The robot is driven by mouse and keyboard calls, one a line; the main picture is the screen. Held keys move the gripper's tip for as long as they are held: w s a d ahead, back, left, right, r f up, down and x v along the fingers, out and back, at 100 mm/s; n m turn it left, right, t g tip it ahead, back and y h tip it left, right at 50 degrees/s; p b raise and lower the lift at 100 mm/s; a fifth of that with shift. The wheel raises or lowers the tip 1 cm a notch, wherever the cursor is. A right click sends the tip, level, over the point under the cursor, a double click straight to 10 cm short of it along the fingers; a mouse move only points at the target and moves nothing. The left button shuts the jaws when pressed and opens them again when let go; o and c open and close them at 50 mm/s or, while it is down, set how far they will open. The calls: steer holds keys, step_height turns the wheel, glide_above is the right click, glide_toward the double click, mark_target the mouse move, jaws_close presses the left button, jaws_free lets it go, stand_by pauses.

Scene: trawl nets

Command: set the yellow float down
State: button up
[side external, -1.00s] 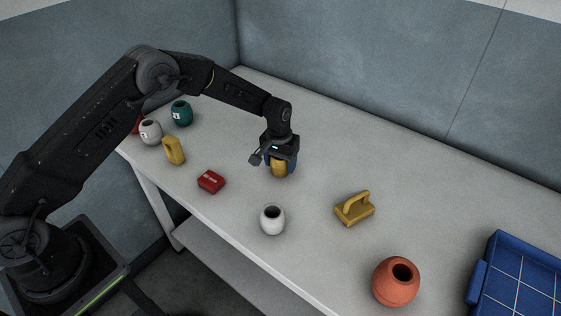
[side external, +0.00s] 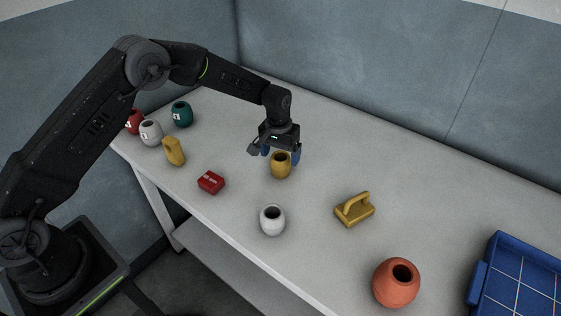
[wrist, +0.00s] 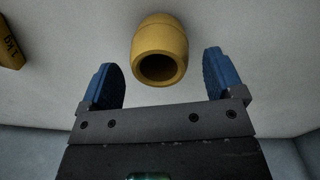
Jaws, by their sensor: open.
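The yellow float (side external: 280,167) is a small barrel shape with a dark round opening on top. It stands upright on the white table, clear of the other objects. It also shows in the wrist view (wrist: 160,42), just beyond the fingertips and midway between them. My gripper (side external: 281,153) is above the float with its two blue fingers apart. In the wrist view my gripper (wrist: 164,75) is open and empty, with a gap on both sides of the float.
A white float (side external: 272,220), a red box (side external: 211,182) and a yellow handled block (side external: 354,210) lie around it. An orange float (side external: 396,282) and a blue crate (side external: 479,283) are at the right. A yellow block (side external: 174,151) and several floats, one teal (side external: 181,114), stand at left.

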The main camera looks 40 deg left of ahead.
steer(key=r, duration=0.9)
steer(key=shift+s+a, duration=0.15)
steer(key=shift+a, duration=0.05)
step_height(320, 180, up, 8)
steer(key=t, duration=0.1)
glide_above(279, 155)
steer(key=s, duration=0.4)
steer(key=s+a+r+m+t, duration=0.1)
steer(key=s+a+r, duration=0.1)
steer(key=s+r, duration=0.65)
steer(key=s+a+r+m+t, duration=0.1)
steer(key=s+t, duration=0.2)
steer(key=s, duration=1.9)
steer(key=shift+a, duration=0.35)
